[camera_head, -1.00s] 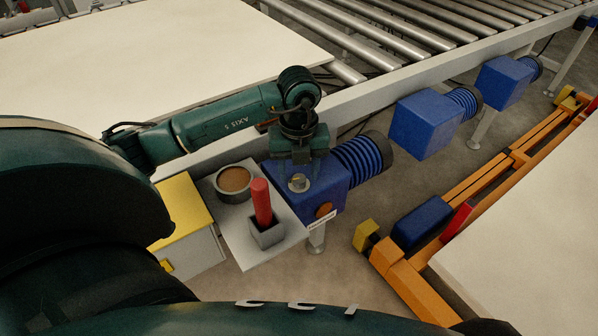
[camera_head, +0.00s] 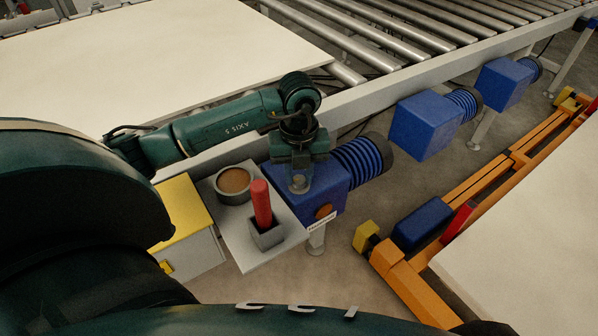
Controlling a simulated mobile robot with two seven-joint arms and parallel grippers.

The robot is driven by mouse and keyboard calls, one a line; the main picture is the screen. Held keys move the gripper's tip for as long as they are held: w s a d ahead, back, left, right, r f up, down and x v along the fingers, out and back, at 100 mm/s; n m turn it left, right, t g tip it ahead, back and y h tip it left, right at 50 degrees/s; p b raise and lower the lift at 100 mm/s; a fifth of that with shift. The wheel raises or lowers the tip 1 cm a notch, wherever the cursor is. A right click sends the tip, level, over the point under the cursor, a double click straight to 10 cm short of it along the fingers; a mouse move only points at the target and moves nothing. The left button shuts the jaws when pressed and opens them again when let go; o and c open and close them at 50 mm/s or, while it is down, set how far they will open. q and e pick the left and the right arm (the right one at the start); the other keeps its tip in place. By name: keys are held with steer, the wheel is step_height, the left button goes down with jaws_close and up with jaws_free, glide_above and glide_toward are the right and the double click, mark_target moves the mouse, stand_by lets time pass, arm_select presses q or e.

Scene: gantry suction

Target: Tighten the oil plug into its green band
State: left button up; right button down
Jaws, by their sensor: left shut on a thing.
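My left gripper (camera_head: 298,174) is above the top of the nearest blue gearbox (camera_head: 327,190), pointing down. It is shut on a small grey metal plug (camera_head: 298,184), which shows just below and in front of the jaws. The plug is at the gearbox's top face; the jaws hide part of it, and I cannot tell how deep it sits. No green band can be made out. My right gripper is not in view.
A grey shelf beside the gearbox bears a round pot of brown stuff (camera_head: 233,182) and a red stick (camera_head: 261,203) in a square holder (camera_head: 266,235). A yellow-topped box (camera_head: 180,215) stands left. Roller conveyor (camera_head: 400,30) lies behind; orange rails (camera_head: 410,287) right.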

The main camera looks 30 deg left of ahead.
mark_target(299, 179)
arm_select(q)
steer(key=m+b, duration=0.1)
steer(key=m, duration=0.1)
steer(key=shift+f+m, duration=0.1)
steer(key=shift+m, duration=0.3)
steer(key=shift+m+b, duration=0.3)
steer(key=shift+m, duration=0.9)
steer(key=o, duration=1)
step_height(299, 179, up, 13)
steer(key=p, duration=0.1)
steer(key=shift+r, duration=0.2)
